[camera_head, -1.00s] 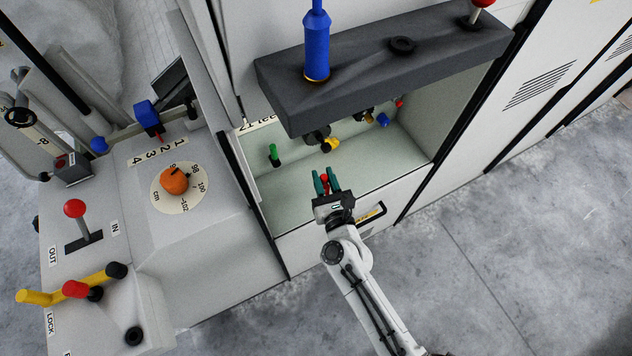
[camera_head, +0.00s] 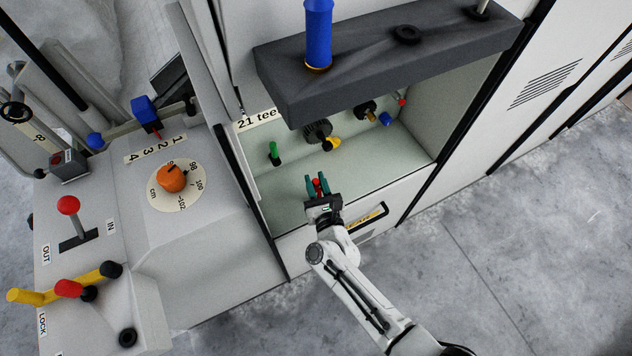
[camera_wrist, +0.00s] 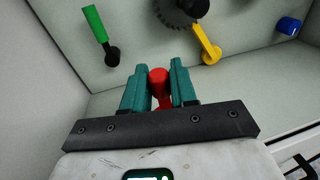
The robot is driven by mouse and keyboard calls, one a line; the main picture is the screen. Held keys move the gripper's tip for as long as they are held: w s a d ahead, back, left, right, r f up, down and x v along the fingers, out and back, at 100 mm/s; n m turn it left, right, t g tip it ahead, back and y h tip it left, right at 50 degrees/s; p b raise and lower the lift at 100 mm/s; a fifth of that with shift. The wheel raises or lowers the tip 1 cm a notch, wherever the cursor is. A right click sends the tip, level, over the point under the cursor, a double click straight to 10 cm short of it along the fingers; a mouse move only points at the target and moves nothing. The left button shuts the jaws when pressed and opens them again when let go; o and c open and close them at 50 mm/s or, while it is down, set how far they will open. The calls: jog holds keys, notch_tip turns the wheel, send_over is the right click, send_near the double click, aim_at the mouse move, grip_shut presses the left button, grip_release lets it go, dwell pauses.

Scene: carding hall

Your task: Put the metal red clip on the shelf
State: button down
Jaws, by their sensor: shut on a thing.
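The red clip (camera_head: 318,187) is held between the two teal fingers of my gripper (camera_head: 317,178). In the wrist view the clip (camera_wrist: 158,88) shows as a rounded red end with a narrower red part below it. The fingers (camera_wrist: 160,78) hide its sides. My gripper is at the front opening of a pale recess, above its floor. A dark grey shelf (camera_head: 360,75) juts out over the back of the recess, farther from me than the gripper. The clip is apart from this shelf.
A blue spool (camera_head: 318,35) and a black ring (camera_head: 406,34) stand on the shelf. Inside the recess are a green lever (camera_head: 274,152), a yellow lever (camera_head: 332,144) and a blue knob (camera_head: 385,118). A control panel with an orange dial (camera_head: 171,178) is at left.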

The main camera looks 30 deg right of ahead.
jog(key=shift+f, duration=0.2)
jog(key=c, duration=0.9)
grip_release()
jog(key=shift+r, duration=0.1)
jog(key=shift+r, duration=0.1)
jog(key=shift+b+v, duration=1.25)
jog(key=shift+v, duration=4.75)
